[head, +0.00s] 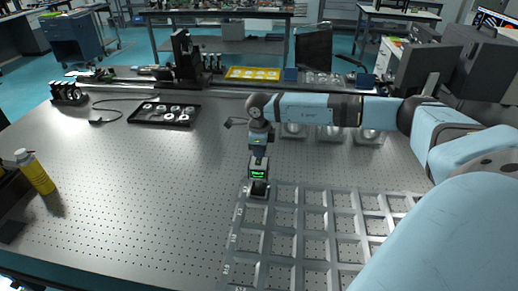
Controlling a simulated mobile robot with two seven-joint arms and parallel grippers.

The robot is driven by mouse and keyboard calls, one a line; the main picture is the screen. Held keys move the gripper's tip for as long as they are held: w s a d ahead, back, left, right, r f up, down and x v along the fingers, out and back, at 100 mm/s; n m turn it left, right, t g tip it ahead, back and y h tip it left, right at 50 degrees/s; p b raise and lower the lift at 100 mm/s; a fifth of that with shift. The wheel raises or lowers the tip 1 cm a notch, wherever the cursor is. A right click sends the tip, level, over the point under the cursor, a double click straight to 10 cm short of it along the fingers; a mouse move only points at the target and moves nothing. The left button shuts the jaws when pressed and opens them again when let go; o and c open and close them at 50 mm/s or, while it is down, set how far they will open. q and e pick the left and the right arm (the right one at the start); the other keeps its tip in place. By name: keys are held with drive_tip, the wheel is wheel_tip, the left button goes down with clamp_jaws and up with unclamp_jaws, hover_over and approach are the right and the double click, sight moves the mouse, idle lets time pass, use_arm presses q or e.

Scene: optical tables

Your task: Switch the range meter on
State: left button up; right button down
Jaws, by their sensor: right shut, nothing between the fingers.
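The range meter (258,174) is a small dark box with green lit characters on its front. It stands upright at the upper left corner of the grey compartment frame, near the middle of the view. My right gripper (259,153) points down from the end of my right arm, directly above and behind the meter's top as seen here. Its fingers are shut with nothing between them. The fingertips are small and partly hidden, so I cannot tell whether they touch the meter. The meter's switch is too small to make out. My left gripper is not in view.
The grey compartment frame (298,208) covers the front right of the perforated table (130,190). A black tray (137,118) with round parts lies at the back left, a yellow bottle (35,172) at the left edge. The left middle of the table is clear.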

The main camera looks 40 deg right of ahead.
drive_tip(key=shift+r+p, duration=1.7)
drive_tip(key=shift+r, duration=1.7)
drive_tip(key=shift+f, duration=0.1)
